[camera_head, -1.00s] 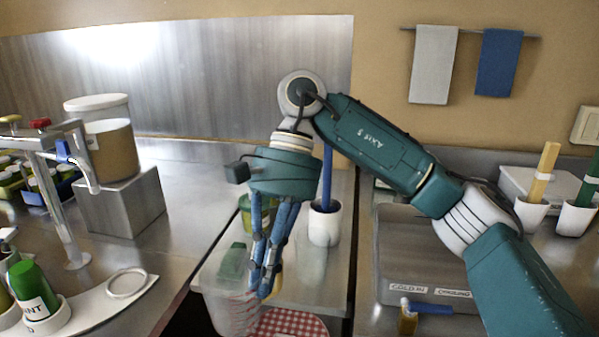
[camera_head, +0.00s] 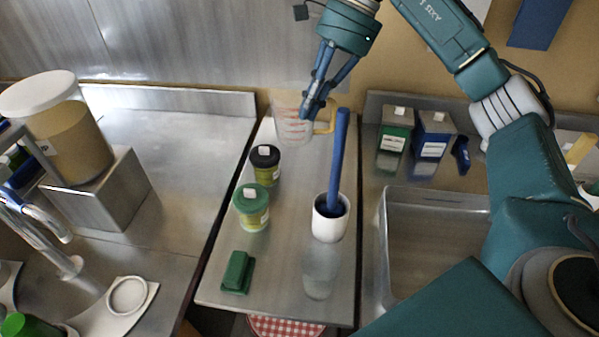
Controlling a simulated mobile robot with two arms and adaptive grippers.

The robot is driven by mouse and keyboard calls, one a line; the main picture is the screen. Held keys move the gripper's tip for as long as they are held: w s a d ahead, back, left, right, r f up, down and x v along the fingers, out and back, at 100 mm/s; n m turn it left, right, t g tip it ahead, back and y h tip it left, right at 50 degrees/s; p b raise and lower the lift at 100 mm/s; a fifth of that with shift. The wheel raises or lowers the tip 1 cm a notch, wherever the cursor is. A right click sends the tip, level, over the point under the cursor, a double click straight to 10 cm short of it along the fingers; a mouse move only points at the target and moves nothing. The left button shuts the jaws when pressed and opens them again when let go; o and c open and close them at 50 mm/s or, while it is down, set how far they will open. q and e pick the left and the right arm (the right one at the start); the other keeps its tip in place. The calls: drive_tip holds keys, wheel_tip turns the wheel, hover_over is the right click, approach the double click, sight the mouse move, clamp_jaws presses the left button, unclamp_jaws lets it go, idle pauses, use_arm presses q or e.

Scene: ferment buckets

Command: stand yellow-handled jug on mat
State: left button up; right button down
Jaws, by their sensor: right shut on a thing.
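The clear jug (camera_head: 289,125) with red markings and a yellow handle (camera_head: 326,122) is at the far end of the narrow steel bench. My right gripper (camera_head: 309,112) is shut at the jug's handle side, its fingers partly covering the jug. I cannot tell whether the jug's base touches the bench. A red-and-white checked mat (camera_head: 285,327) shows low at the bottom of the view, beyond the bench's near edge; most of it is hidden. My left gripper is not in view.
On the narrow bench (camera_head: 280,275) stand a dark-lidded tub (camera_head: 265,167), a green-lidded tub (camera_head: 251,208), a white cup (camera_head: 330,222) with a blue-handled tool (camera_head: 339,150), and a green block (camera_head: 238,272). A sink (camera_head: 430,240) lies to the right.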

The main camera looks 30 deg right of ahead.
wheel_tip(320, 180, down, 18)
drive_tip(key=p, duration=0.4)
drive_tip(key=shift+s, duration=0.15)
drive_tip(key=shift+f, duration=0.2)
drive_tip(key=c, duration=1.9)
unclamp_jaws()
